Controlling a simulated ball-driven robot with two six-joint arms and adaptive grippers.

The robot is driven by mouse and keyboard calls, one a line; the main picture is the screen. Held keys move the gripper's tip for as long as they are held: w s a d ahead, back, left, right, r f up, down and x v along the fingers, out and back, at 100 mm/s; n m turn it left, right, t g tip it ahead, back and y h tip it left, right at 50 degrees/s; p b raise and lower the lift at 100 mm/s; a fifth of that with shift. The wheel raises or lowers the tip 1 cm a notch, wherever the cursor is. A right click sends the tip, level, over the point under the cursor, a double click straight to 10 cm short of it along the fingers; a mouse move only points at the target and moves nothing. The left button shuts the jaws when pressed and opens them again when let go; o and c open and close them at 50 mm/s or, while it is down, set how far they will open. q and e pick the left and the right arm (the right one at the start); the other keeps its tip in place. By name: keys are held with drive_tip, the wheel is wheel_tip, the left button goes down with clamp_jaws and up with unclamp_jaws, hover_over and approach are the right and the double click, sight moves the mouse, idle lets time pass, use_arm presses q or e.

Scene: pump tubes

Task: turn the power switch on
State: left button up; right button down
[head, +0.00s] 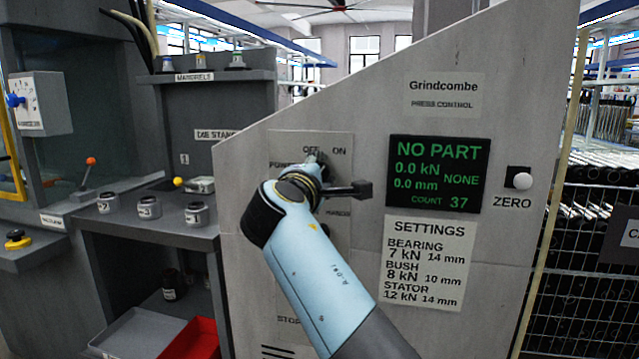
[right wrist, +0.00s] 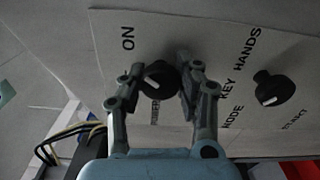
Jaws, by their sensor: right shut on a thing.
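The power switch is a round black knob (right wrist: 160,78) on the light panel, seen in the right wrist view between my right fingers. A pale mark shows on its lower-left side in that view, and the ON label (right wrist: 128,38) is up and left of it. In the head view the OFF label (head: 311,150) and ON label (head: 339,151) show above my right gripper (head: 318,161), which hides most of the knob. My right gripper is shut on the power switch, one finger on each side. My left gripper is not in view.
A second black knob (right wrist: 275,88) sits beside the power switch. The press's display (head: 437,173) reads NO PART, with a ZERO button (head: 522,181) to its right. A grey bench (head: 150,235) with several small pots and a red tray (head: 195,340) stand at the left.

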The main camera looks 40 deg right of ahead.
drive_tip(key=shift+f+m+b, duration=0.2)
drive_tip(key=shift+m+b, duration=0.25)
drive_tip(key=shift+m, duration=0.25)
